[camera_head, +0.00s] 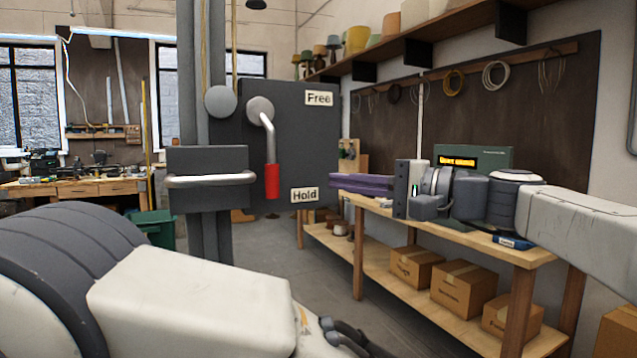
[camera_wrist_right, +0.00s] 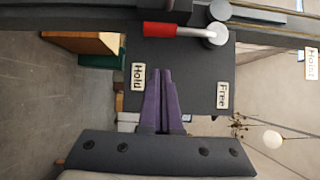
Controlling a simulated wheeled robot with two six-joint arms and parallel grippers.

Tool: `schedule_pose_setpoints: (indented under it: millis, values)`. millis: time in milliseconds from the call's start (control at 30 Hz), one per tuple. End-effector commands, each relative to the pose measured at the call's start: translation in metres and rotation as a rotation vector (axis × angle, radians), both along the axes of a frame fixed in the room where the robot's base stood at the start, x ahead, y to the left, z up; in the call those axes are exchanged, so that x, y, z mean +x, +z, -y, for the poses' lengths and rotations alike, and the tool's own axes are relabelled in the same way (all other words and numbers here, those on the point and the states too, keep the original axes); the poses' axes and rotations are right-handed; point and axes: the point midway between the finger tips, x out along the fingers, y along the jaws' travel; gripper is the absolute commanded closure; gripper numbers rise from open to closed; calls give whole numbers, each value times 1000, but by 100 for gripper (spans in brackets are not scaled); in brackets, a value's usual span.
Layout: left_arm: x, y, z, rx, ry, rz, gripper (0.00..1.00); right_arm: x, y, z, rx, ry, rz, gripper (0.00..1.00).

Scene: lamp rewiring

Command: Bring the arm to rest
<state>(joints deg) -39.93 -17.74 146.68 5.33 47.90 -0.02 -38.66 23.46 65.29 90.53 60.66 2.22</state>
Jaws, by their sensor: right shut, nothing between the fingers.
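My right gripper (camera_head: 334,181) reaches in from the right with its purple fingers together and nothing between them. In the right wrist view its fingertips (camera_wrist_right: 160,74) point at the dark grey panel (camera_head: 285,130), over the space between its two labels. The lever's red grip (camera_head: 272,181) hangs down, level with the "Hold" label (camera_head: 305,194) and left of it; the "Free" label (camera_head: 319,98) is above. The fingers are apart from the red grip (camera_wrist_right: 159,29). My left arm fills the lower left; its gripper does not show.
A wooden workbench (camera_head: 470,239) stands under my right arm, with a green device (camera_head: 490,152) on it and cardboard boxes (camera_head: 463,285) below. A grey bar handle (camera_head: 210,181) sticks out left of the lever. A green bin (camera_head: 154,229) stands behind on open floor.

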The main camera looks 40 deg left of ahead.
Motion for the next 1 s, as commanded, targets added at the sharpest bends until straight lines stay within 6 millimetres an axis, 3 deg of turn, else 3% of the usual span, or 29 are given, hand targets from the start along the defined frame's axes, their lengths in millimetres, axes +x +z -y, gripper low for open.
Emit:
schedule_pose_setpoints:
  millis: [300,667,767,867,1000]
  values:
    - [0,-14,0,0,0,0,100,8,-2,50,-1,5,-1,100]
    - [0,-15,0,-1,0,1,100,13,-8,61,-20,-8,-2,100]
    - [0,-15,0,-1,0,1,100,29,-35,70,-94,-66,-5,100]
    - [0,-15,0,-1,0,1,100,53,-86,93,-234,-163,-4,100]
    - [0,-15,0,0,0,0,100,82,-173,148,-482,-306,8,100]
